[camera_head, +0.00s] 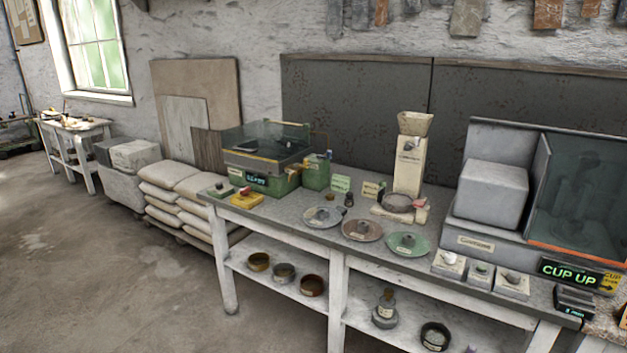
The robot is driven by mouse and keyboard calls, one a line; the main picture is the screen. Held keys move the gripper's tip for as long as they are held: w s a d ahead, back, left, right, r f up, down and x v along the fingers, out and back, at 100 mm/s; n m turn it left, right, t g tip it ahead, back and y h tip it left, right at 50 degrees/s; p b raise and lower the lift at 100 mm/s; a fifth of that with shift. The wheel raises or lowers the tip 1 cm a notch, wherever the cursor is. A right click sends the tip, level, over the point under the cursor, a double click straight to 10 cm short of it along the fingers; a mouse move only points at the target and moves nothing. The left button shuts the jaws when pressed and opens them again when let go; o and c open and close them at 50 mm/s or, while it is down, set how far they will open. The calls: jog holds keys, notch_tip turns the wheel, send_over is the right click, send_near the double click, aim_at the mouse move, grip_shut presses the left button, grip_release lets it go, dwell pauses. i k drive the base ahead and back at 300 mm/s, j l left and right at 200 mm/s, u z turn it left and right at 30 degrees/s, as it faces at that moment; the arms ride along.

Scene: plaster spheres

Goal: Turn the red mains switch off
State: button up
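A small yellow box (247,201) sits at the near left corner of the workbench top, in front of a green machine. A small red part (245,191) sits on top of it and looks like the red mains switch. It is too small in view to tell its position. My gripper is not in view.
The green machine (262,160) with a clear lid stands behind the yellow box. The long workbench (262,222) holds several round dishes and a grey machine (480,212) at right. Stacked sacks (165,190) stand left of the bench. The floor (120,275) at front left is clear.

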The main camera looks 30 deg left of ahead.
aim_at(244, 191)
jog(key=j+u, duration=0.1)
jog(key=j, duration=0.4)
jog(key=i+j, duration=0.1)
jog(key=j, duration=0.35)
jog(key=j+u, duration=0.15)
jog(key=j, duration=0.35)
jog(key=i+j, duration=0.15)
jog(key=j, duration=0.3)
jog(key=i+j+u, duration=0.15)
jog(key=j, duration=0.35)
jog(key=i+l, duration=0.1)
jog(key=l, duration=0.25)
jog(key=i+l, duration=0.15)
jog(key=l, duration=0.25)
